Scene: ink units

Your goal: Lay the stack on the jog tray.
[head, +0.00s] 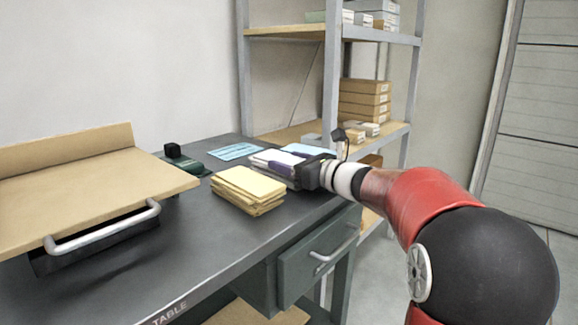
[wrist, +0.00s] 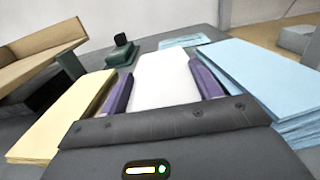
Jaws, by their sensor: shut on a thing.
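My gripper (head: 280,162) has its purple fingers on both sides of a white paper stack (wrist: 165,80), and it is shut on that stack. The stack lies flat and level between the fingers (wrist: 163,86), low over the grey table. I cannot tell whether it touches the tabletop. The jog tray (head: 90,190) is a tan, tilted board with a raised back edge and a metal handle, at the left of the table. It also shows at the upper left of the wrist view (wrist: 40,42).
A yellow stack (head: 248,186) stands close left of my gripper, and a blue stack (wrist: 270,75) close right. A dark green device (head: 182,160) and a light blue sheet (head: 235,151) lie behind. A shelf rack (head: 247,70) rises at the back. The table's front strip is clear.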

